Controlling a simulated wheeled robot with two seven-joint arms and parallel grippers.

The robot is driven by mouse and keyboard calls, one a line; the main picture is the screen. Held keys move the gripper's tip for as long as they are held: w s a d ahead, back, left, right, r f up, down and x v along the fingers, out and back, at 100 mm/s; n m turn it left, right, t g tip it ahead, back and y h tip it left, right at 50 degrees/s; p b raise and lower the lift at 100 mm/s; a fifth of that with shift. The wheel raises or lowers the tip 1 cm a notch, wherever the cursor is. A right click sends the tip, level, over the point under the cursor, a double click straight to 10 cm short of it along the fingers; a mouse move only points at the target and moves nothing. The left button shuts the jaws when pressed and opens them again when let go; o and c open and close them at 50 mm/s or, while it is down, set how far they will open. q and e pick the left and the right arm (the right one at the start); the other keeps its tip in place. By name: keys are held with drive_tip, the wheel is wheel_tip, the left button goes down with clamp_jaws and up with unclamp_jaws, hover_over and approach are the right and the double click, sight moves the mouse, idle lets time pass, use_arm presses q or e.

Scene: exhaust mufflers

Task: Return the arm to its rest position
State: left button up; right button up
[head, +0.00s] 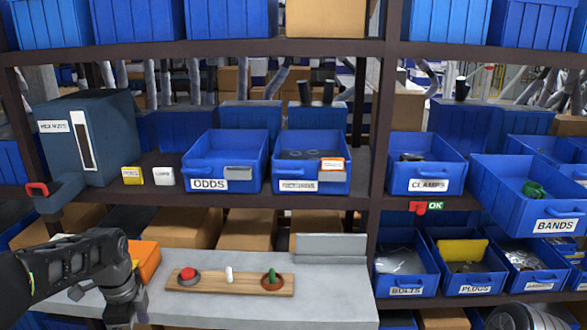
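My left arm (70,262) reaches in from the left edge, over the left end of the grey bench. It bends down at a black joint, and my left gripper (123,312) points toward the bottom edge beside the bench. Its fingertips are not clearly seen, so I cannot tell whether it is open or holds anything. My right gripper is not in view.
A wooden board (212,286) with a red button (188,273), a white peg (229,274) and a green-topped piece (272,277) lies on the grey bench (335,290). An orange box (146,260) sits behind my arm. Shelves with blue bins (225,150) stand behind.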

use_arm(q)
drive_tip(key=w+d+f+n+t+h, duration=0.1)
drive_tip(key=w+d+f+n+t, duration=0.2)
drive_tip(key=w+d+f+n, duration=0.3)
drive_tip(key=s+d+f+n+t+h, duration=0.1)
drive_tip(key=s+d+f+n+h, duration=0.1)
drive_tip(key=d+f+n, duration=0.65)
drive_tip(key=s+d+f+n+g, duration=0.1)
drive_tip(key=s+d+f, duration=0.4)
drive_tip(key=s, duration=0.3)
drive_tip(key=s+d+f+g, duration=0.1)
drive_tip(key=s+d+f, duration=0.4)
drive_tip(key=s, duration=0.3)
drive_tip(key=s+d+f+n+g+h, duration=0.1)
drive_tip(key=s+d+f, duration=0.4)
drive_tip(key=s, duration=0.3)
drive_tip(key=shift+s+d+f+n+g, duration=0.15)
drive_tip(key=shift+s+f+n+g, duration=0.1)
drive_tip(key=shift+f+n+g, duration=0.15)
